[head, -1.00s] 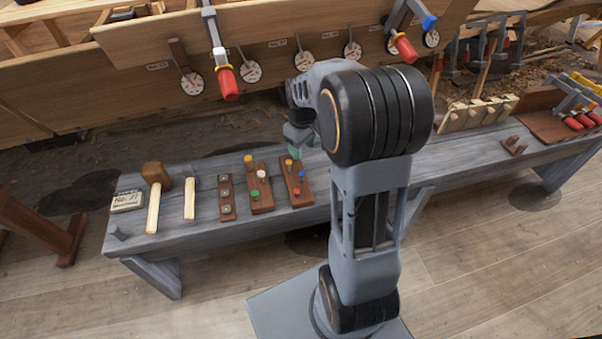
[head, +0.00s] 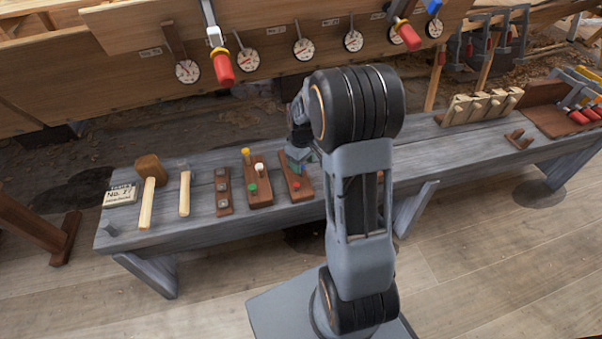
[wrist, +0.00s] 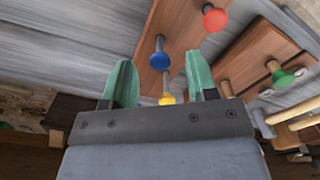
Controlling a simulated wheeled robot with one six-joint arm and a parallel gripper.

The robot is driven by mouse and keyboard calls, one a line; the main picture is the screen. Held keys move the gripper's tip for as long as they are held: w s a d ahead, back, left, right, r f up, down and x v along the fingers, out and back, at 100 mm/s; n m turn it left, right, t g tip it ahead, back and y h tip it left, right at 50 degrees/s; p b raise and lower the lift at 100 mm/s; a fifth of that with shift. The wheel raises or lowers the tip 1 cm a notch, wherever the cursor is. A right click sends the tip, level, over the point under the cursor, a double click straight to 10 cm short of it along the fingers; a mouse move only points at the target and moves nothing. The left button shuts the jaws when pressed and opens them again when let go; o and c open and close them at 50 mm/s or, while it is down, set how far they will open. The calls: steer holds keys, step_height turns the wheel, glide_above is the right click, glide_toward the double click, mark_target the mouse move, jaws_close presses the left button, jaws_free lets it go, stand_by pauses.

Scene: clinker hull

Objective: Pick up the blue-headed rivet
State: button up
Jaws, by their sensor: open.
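The blue-headed rivet (wrist: 159,60) stands in a brown wooden block (wrist: 185,32), with its grey shank visible in the wrist view. My gripper (wrist: 160,58) is open, with one green finger on each side of the blue head in that picture. I cannot tell whether the fingertips are down at its height; no contact shows. In the head view my gripper (head: 299,160) is over the far part of the block (head: 305,191) and hides the blue rivet. A red-headed rivet (wrist: 214,18) and a yellow-headed rivet (wrist: 167,99) share this block.
A second block (head: 262,199) to the left holds yellow, white and green rivets. Red-handled clamps (head: 222,68) hang from the hull behind.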

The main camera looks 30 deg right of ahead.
step_height(320, 180, down, 3)
steer(key=shift+r+b, duration=0.1)
steer(key=shift+b, duration=0.25)
jaws_close()
steer(key=shift+r, duration=0.15)
